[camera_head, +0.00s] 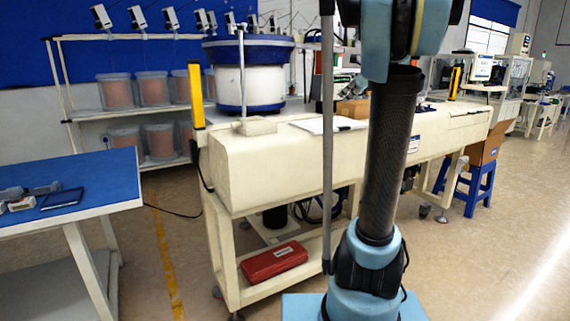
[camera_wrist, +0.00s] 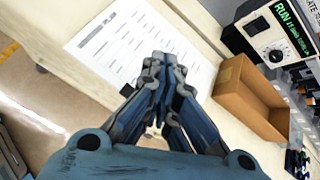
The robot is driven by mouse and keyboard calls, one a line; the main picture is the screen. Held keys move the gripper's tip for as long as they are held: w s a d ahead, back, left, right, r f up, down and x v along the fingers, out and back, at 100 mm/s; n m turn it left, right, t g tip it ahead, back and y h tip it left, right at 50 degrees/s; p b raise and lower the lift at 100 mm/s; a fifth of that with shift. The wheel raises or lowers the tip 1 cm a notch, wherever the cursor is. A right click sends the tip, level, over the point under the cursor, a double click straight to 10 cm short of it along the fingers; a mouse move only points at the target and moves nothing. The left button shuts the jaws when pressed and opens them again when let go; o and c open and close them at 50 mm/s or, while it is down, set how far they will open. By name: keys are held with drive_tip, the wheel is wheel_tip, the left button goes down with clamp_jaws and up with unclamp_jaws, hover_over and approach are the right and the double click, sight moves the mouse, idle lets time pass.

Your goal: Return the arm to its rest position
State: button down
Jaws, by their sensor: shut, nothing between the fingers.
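In the wrist view my gripper (camera_wrist: 160,68) is shut, with its fingertips together and nothing between them. It is above the cream workbench, over the edge of a printed white sheet (camera_wrist: 125,40). A brown open box (camera_wrist: 235,100) is to the right of the fingers, apart from them. In the head view my arm stands upright at the centre right, with its upper part cut off by the top edge. My gripper does not show in the head view.
A blue-topped table (camera_head: 105,180) is at the left. A red case (camera_head: 273,262) lies on the bench's lower shelf. The floor (camera_head: 480,250) at the right is clear.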

drive_tip(key=s+a+f+n+g+h, duration=0.2)
drive_tip(key=s+a+f+n+g, duration=0.15)
drive_tip(key=s+f+n, duration=0.75)
drive_tip(key=s+a+f+n+g+h, duration=0.15)
drive_tip(key=s+a+f+n, duration=0.35)
drive_tip(key=s+f, duration=1.05)
drive_tip(key=s+d+f+n+g+h, duration=0.1)
drive_tip(key=s+d+f+n, duration=0.3)
drive_tip(key=s+f+n, duration=0.4)
drive_tip(key=s+f+h, duration=0.1)
drive_tip(key=s, duration=0.3)
drive_tip(key=shift+s+n+g, duration=0.3)
drive_tip(key=shift+f+h, duration=0.1)
drive_tip(key=shift+h, duration=0.15)
drive_tip(key=shift+w+f, duration=0.2)
drive_tip(key=shift+w, duration=0.25)
drive_tip(key=shift+a, duration=0.1)
